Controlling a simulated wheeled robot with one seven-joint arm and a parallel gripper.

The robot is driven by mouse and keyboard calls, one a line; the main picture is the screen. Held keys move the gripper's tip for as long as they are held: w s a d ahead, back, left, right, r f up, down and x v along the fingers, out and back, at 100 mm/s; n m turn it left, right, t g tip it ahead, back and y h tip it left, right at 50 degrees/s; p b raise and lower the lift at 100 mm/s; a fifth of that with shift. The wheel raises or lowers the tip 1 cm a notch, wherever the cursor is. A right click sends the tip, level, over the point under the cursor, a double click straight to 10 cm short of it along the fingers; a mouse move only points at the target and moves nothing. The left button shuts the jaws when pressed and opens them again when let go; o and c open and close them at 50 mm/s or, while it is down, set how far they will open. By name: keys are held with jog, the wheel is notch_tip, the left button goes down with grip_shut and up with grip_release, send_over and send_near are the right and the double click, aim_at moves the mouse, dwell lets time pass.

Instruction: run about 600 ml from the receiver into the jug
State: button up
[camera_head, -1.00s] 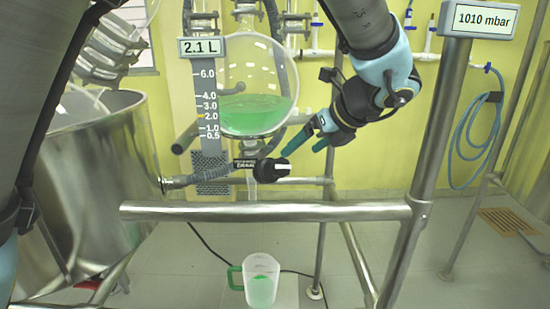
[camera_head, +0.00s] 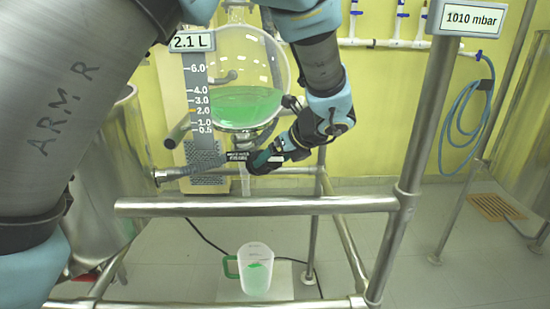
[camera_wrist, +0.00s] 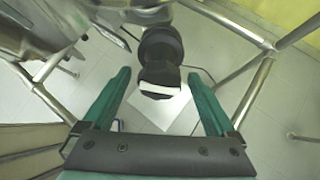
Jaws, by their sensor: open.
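The receiver (camera_head: 245,75) is a round glass flask with green liquid in its lower part; the sign (camera_head: 193,41) beside it reads 2.1 L. Below it, my gripper (camera_head: 264,158) is at the outlet valve and hides most of its knob in the head view. In the wrist view, the black valve knob (camera_wrist: 160,70) with a white mark lies between and slightly beyond my open green fingers (camera_wrist: 160,100); I see no contact. The jug (camera_head: 256,270), clear with a green handle, stands upright below the outlet and holds some green liquid.
A steel rail (camera_head: 260,206) crosses in front, between valve and jug. A steel post (camera_head: 420,140) with a 1010 mbar sign (camera_head: 470,18) stands at right. A steel vessel (camera_head: 105,170) is at left. The jug stands on a pale square plate (camera_head: 290,282).

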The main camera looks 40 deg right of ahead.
jog(key=c, duration=1.4)
jog(key=shift+f+b, duration=0.1)
jog(key=shift+b, duration=0.35)
jog(key=shift+f+n+b, duration=0.1)
jog(key=shift+n+b, duration=0.6)
jog(key=shift+b, duration=0.05)
jog(key=n+h+b, duration=0.1)
jog(key=b, duration=0.2)
jog(key=n+b, duration=0.2)
jog(key=b, duration=0.1)
jog(key=shift+a+f+n+h, duration=0.1)
jog(key=shift+f+n+h, duration=0.1)
jog(key=shift+n+h, duration=0.15)
jog(key=n+h+b, duration=0.1)
jog(key=n+b, duration=0.1)
jog(key=b, duration=0.3)
jog(key=shift+r+n+t+b, duration=0.3)
jog(key=shift+n+b, duration=0.55)
jog(key=shift+b, duration=0.2)
